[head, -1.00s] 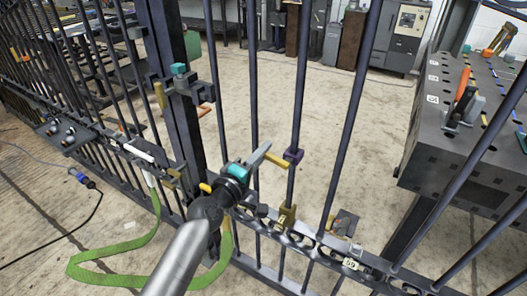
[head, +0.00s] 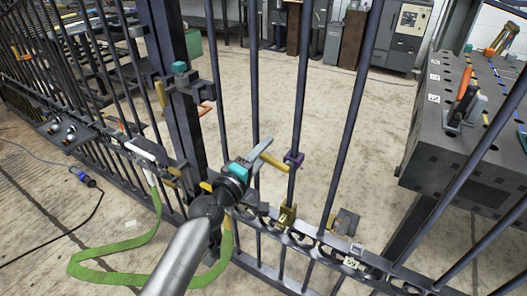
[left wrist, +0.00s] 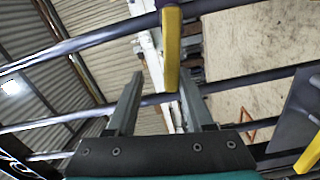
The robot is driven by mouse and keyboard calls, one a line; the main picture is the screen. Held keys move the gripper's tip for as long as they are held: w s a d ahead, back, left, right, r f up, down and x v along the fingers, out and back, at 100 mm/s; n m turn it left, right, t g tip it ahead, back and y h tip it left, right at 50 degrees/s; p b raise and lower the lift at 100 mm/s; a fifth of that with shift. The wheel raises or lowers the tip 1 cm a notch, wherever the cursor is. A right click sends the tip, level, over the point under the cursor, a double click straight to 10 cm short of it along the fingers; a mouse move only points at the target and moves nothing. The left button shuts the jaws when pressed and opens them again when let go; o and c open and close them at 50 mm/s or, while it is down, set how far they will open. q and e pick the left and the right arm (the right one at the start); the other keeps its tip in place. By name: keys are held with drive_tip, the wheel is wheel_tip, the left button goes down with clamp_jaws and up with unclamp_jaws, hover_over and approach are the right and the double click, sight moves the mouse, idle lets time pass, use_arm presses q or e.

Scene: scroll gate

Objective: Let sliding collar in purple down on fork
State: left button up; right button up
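The purple sliding collar (head: 293,159) sits around an upright gate bar, above the olive-yellow fork (head: 287,215) on the lower rail, with a gap of bare bar between them. A yellow handle (head: 273,162) shows just left of the collar, apparently joined to it. My left gripper (head: 264,152) is beside this handle, left of the collar. In the left wrist view its two grey fingers (left wrist: 160,80) stand apart, and the yellow handle (left wrist: 171,50) lies close to the right finger. Contact cannot be told. My right gripper is not in view.
Gate bars stand close around my left arm. A green strap (head: 115,253) hangs at left. A latch post with a teal knob (head: 179,67) stands left of the gripper. A grey perforated bench (head: 470,150) is at right.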

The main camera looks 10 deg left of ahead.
use_arm(q)
drive_tip(key=v, duration=1.5)
drive_tip(key=shift+s+p, duration=0.15)
drive_tip(key=shift+p, duration=0.2)
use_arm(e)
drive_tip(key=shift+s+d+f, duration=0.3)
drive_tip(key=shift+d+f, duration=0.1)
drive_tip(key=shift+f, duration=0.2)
